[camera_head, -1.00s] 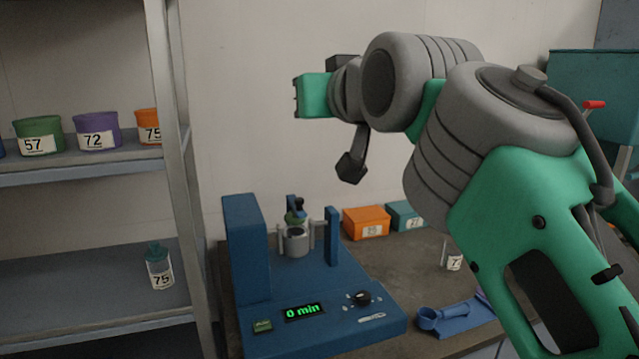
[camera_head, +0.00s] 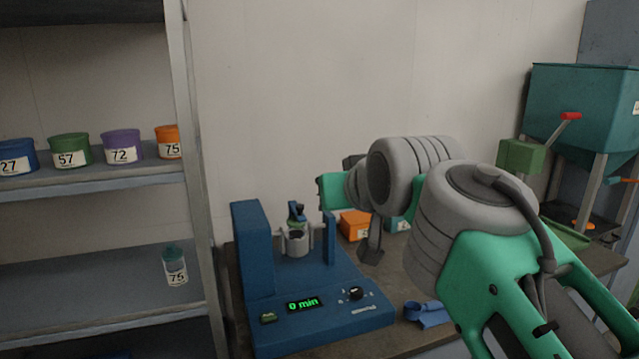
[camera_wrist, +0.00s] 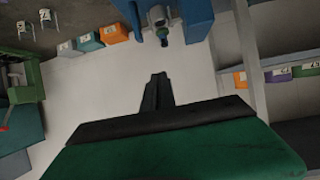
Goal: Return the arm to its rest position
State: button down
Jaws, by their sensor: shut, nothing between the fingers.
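My arm fills the right half of the head view, with green and grey links folded above the bench. My gripper (camera_wrist: 157,88) shows in the wrist view as dark fingers that are together, with nothing between them. The wrist view looks out over the bench, the wall and the shelf, seen upside down. My gripper is apart from everything around it.
The blue sieve shaker (camera_head: 318,318) reads 0 min and stands below and left of my arm. An orange box (camera_head: 354,226) and blue scoop (camera_head: 428,313) lie on the bench. A shelf (camera_head: 95,183) with tubs stands left, a green hopper machine (camera_head: 585,110) right. The wall area above the shaker is free.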

jog(key=s+d+f+m+g+h+p, duration=0.1)
jog(key=s+d+f+g+p, duration=0.3)
jog(key=f, duration=0.7)
jog(key=s+d+f+m+g+h+p, duration=0.1)
jog(key=s+d+f+g+h+p, duration=0.1)
jog(key=s+d+f+g+p, duration=0.3)
jog(key=s+d+f+p, duration=0.3)
jog(key=s+f, duration=0.3)
jog(key=s, duration=0.1)
jog(key=shift+s+f+m, duration=0.25)
jog(key=shift+s+m, duration=0.05)
jog(key=shift+m, duration=0.1)
jog(key=c, duration=2.1)
grip_release()
